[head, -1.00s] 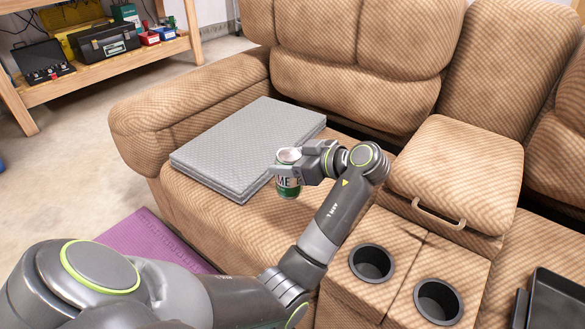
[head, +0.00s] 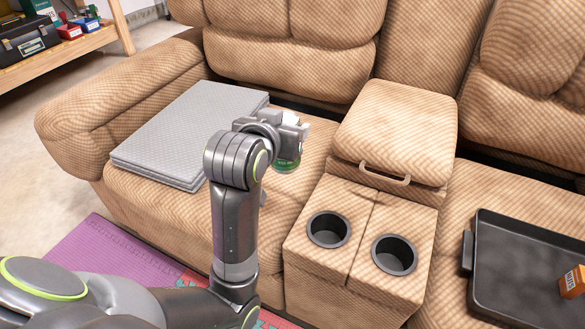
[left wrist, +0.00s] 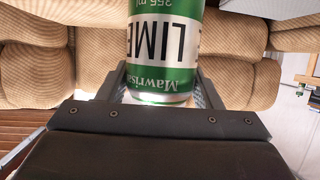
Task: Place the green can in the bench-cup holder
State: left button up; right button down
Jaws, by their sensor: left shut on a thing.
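My left gripper (head: 290,135) is shut on the green can (head: 287,163), held above the seat cushion just left of the console. In the head view the gripper and wrist hide most of the can. In the left wrist view the green and white can (left wrist: 163,50) with "LIME" lettering sits between the fingers. The bench has two dark round cup holders side by side in its console: a left one (head: 328,230) and a right one (head: 394,255). Both look empty. The can is up and to the left of the left cup holder, apart from it. My right gripper is not in view.
A padded console lid with a handle (head: 385,172) rises behind the cup holders. A grey folded pad (head: 185,130) lies on the left seat. A black tray (head: 510,275) with an orange box (head: 573,281) is on the right seat. A purple mat (head: 110,255) covers the floor.

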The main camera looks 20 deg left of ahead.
aim_at(333, 224)
jog(key=z, duration=1.1)
jog(key=k+j+z, duration=0.7)
jog(key=k+j, duration=0.2)
jog(key=k, duration=0.05)
